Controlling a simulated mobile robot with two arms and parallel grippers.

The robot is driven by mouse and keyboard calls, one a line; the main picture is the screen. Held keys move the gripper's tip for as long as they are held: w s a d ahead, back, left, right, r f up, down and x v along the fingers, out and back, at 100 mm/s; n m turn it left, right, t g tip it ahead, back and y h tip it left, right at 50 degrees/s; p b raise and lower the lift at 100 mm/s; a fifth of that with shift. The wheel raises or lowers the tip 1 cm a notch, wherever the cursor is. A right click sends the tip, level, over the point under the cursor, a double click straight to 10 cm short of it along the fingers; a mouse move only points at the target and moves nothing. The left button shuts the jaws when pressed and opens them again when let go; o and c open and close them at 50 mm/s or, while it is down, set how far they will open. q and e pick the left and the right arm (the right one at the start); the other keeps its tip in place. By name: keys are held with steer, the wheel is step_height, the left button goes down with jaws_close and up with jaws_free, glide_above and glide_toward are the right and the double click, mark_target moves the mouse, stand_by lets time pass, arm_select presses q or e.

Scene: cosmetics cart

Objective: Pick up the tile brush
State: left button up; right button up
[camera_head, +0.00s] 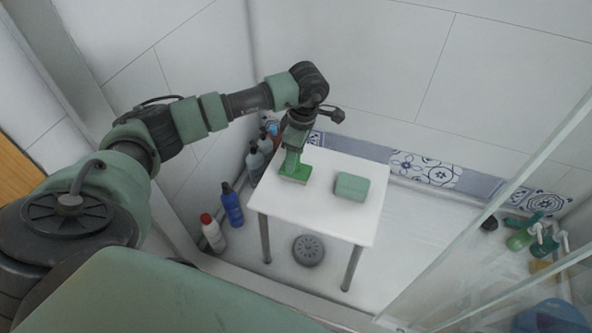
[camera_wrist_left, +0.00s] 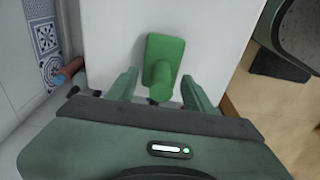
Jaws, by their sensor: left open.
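The tile brush (camera_head: 296,174) is green and lies on the left part of the small white table (camera_head: 310,207). In the left wrist view the tile brush (camera_wrist_left: 166,50) shows a flat rectangular base with a rounded knob-like handle at its near end. My left gripper (camera_head: 293,158) is over the brush, pointing down, and partly hides it in the head view. In the left wrist view its open fingers (camera_wrist_left: 160,75) stand one on each side of the handle, with a visible gap on both sides. My right gripper is not in view.
A pale green block (camera_head: 352,187) lies on the table to the right of the brush. A blue bottle (camera_head: 232,205) and a white bottle with a red cap (camera_head: 212,233) stand on the floor to the left. A glass panel (camera_head: 480,200) is at the right.

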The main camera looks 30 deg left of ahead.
arm_select(q)
steer(key=shift+a+f, duration=0.1)
steer(key=shift+f, duration=0.75)
jaws_close()
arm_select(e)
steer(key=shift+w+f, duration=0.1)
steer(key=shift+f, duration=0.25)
arm_select(q)
steer(key=shift+r, duration=0.1)
